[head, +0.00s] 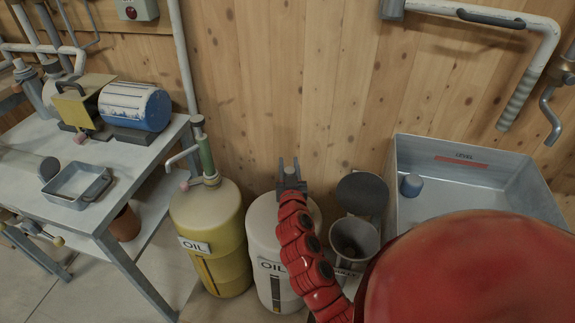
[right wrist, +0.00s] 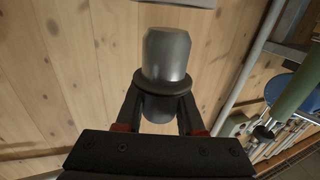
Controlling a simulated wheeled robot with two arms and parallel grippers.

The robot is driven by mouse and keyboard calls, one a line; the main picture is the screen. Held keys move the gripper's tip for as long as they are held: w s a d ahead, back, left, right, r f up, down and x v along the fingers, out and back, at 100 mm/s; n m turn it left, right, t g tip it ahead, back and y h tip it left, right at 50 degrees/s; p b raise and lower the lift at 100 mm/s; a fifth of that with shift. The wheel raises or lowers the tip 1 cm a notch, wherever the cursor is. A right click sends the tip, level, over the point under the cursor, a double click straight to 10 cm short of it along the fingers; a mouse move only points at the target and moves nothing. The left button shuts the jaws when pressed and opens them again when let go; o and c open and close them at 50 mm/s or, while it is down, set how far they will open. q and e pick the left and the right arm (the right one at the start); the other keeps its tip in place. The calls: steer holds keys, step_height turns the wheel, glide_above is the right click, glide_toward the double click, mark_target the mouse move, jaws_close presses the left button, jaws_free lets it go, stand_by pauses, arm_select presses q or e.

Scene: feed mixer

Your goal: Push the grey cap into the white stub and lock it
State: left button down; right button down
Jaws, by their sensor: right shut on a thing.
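My right gripper (head: 290,168) is at the end of the red arm, in front of the wooden wall and over the white oil drum (head: 262,225) in the head view. In the right wrist view the gripper (right wrist: 160,112) is shut on the grey cap (right wrist: 167,55), a smooth metal cylinder with a dark ring around it. The cap's free end points away from the gripper. A pale edge (right wrist: 180,3) shows just beyond the cap at the top, apart from it; I cannot tell whether it is the white stub. The stub is not clearly visible in the head view. My left gripper is out of view.
A yellow oil drum (head: 212,240) with a green pump stands left of the white one. A grey bin (head: 355,242) and a metal tank (head: 480,165) holding a small blue-grey cylinder (head: 411,185) are on the right. A workbench (head: 100,215) stands at left.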

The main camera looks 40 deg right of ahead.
steer(key=shift+b, duration=0.4)
stand_by(0.7)
steer(key=shift+f+b, duration=1.35)
steer(key=shift+b, duration=0.05)
steer(key=shift+r, duration=0.2)
steer(key=shift+r+p, duration=0.55)
steer(key=shift+r, duration=0.1)
steer(key=shift+b, duration=0.6)
stand_by(1.3)
steer(key=shift+f+b, duration=0.85)
steer(key=c, duration=0.8)
jaws_free()
steer(key=o, duration=0.4)
steer(key=shift+c, duration=0.2)
